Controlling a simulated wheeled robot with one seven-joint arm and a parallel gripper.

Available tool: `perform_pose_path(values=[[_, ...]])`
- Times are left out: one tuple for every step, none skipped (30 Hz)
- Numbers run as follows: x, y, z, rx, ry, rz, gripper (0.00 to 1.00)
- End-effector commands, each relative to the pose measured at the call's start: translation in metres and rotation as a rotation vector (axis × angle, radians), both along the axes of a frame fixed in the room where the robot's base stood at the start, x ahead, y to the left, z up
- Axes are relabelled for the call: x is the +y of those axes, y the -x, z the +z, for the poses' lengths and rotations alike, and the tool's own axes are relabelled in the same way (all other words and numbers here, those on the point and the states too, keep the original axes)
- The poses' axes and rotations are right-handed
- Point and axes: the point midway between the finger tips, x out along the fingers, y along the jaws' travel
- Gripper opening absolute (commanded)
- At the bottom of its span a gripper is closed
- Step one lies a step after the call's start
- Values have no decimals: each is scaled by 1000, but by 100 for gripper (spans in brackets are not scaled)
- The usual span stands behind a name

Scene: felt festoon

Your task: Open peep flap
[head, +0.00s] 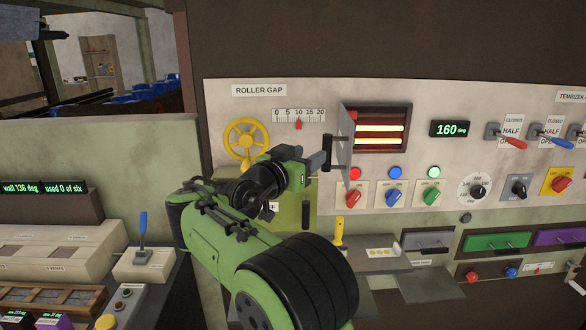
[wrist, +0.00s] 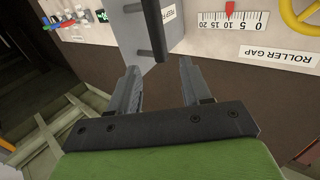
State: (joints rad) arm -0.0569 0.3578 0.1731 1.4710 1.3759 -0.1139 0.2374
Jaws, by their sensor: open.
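The peep flap (head: 345,145) is a grey plate standing out from the panel at the left side of a window (head: 381,130) with glowing bars, so it is swung open. In the wrist view the flap (wrist: 122,28) shows above the left finger, with its dark bar handle (wrist: 150,30) beside a partly hidden label. My gripper (head: 322,155) is close to the flap's left side in the head view. In the wrist view my gripper (wrist: 160,78) is open, with the handle's end near the gap between the fingertips. I see no grip on it; exact contact cannot be told.
A yellow handwheel (head: 246,142) and the roller gap scale (head: 299,116) are left of the flap. Coloured knobs (head: 393,193) sit below the window. A yellow-handled lever (head: 338,232) stands below the flap. Drawers (head: 428,241) are at lower right.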

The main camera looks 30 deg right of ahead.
Motion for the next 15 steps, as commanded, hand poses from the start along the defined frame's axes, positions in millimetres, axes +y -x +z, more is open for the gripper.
perform_pose_path(values=[[15,5,-1,0,1,7,48],[23,8,-1,-1,2,9,48],[32,13,-1,-2,1,8,48],[39,16,-1,-3,1,7,48],[41,17,-1,-1,4,5,48],[44,19,-1,0,3,5,48],[47,20,-1,1,4,4,48],[49,21,-1,0,4,4,48],[51,23,-1,0,3,2,48],[53,24,-1,0,2,1,48],[54,24,0,0,2,1,48],[55,25,0,-1,2,0,48],[55,26,0,-1,2,0,48],[56,26,0,-2,1,0,48],[56,26,0,-2,1,0,48]])
